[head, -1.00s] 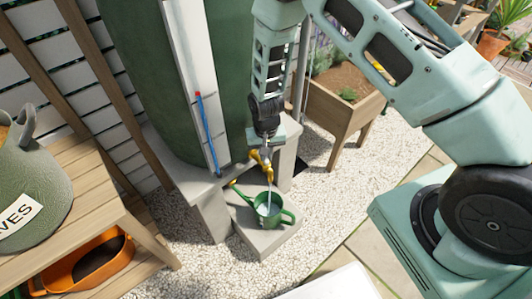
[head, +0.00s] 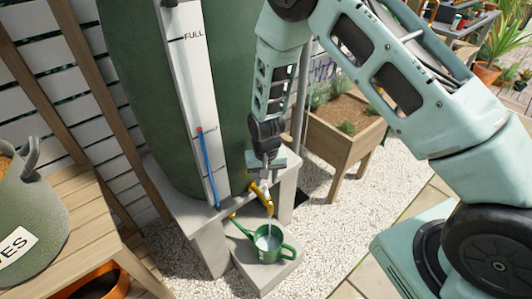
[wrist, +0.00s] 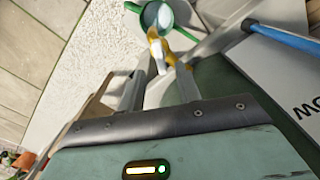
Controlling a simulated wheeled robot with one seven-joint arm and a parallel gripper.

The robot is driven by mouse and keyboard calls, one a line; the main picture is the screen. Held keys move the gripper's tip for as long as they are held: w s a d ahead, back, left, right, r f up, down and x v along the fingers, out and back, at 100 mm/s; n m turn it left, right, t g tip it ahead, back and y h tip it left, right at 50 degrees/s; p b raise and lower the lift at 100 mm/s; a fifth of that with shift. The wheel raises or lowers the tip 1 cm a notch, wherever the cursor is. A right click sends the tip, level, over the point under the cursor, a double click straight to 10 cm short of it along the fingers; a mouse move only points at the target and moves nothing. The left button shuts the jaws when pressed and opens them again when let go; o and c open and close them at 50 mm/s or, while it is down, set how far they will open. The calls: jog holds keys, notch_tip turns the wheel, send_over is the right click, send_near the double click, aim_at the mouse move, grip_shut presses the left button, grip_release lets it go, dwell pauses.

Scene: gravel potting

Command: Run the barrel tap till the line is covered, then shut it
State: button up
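The yellow tap (head: 267,207) sticks out low from the green barrel (head: 160,110), and a pale stream of water falls from it. The stream lands in a green watering can (head: 270,252) standing upright on a low grey block. A pale water surface shows inside the can; I cannot make out a line there. In the wrist view the tap (wrist: 157,48) lies just beyond and between my fingertips, with the can (wrist: 157,16) behind it. My gripper (wrist: 165,66) has its fingers apart, at the tap's top; whether they touch it is unclear. It also shows in the head view (head: 263,184).
A white gauge board (head: 190,85) marked FULL carries a blue tube (head: 208,170) with a red top. A wooden planter (head: 340,135) stands to the right. A wooden bench (head: 80,225) with a grey-green sack is at left. Gravel (head: 320,235) around the can is clear.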

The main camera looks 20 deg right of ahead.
aim_at(266, 190)
notch_tip(266, 190, up, 13)
dwell(0.3)
jog(key=shift+s, duration=0.1)
